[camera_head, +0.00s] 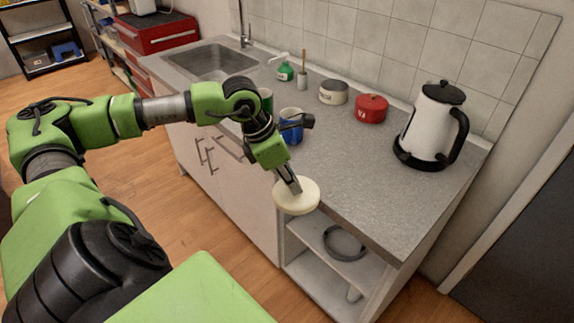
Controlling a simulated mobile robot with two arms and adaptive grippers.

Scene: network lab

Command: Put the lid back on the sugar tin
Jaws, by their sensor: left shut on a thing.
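A round cream lid (300,199) is held by my left gripper (293,187), which is shut on it. The lid is in front of the counter's front edge, over the open shelf unit. The cream tin (333,94) with dark lettering, which looks like the sugar tin, stands at the back of the counter near the wall. Its top looks dark and open, and its lettering is too small to read surely. It is well behind the lid and apart from it. My right gripper is not in view.
A lidded red tin (371,110) stands right of the cream tin, then a white kettle (433,125). The counter (365,165) is clear in front of the tins.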

